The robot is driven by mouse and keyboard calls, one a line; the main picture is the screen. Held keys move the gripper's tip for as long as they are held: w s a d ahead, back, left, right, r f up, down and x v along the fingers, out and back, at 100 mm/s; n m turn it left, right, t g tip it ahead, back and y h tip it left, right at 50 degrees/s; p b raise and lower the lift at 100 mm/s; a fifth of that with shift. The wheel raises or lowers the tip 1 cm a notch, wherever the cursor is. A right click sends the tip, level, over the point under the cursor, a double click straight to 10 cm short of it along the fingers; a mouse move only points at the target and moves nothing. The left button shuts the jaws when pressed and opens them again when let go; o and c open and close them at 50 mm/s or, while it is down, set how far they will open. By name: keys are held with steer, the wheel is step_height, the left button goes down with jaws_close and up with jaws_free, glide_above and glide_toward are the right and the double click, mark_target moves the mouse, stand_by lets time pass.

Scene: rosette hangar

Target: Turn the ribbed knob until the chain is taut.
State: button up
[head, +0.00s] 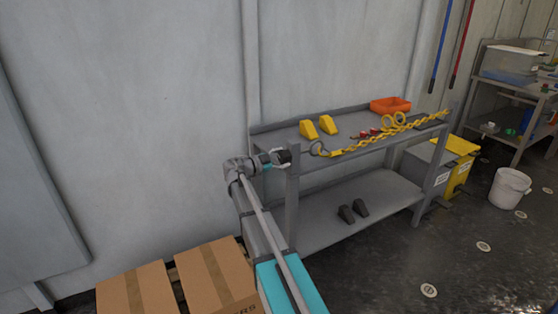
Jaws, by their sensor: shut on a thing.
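A yellow chain (374,139) runs along the front edge of the grey workbench, from the bench's near left end to a post at its right end. It looks nearly straight; any small slack is too fine to tell. A grey ring (318,148) shows at its left end, beside a yellow fitting. My gripper (287,157) is at the left end of the bench, by the corner post, and is shut. The ribbed knob is not clearly seen; my jaws and their small size in view hide it.
On the bench top are two yellow wedges (318,127), an orange tray (390,105) and small red items (367,133). Two dark wedges (353,211) lie on the lower shelf. Cardboard boxes (135,289) stand at front left. A white bucket (509,188) stands on the floor at right.

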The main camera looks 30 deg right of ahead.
steer(key=shift+w+m, duration=0.1)
steer(key=shift+m, duration=0.4)
steer(key=shift+m, duration=0.3)
steer(key=m, duration=0.2)
steer(key=shift+m, duration=2.2)
steer(key=o, duration=1.1)
steer(key=shift+d, duration=0.1)
steer(key=shift+o, duration=0.2)
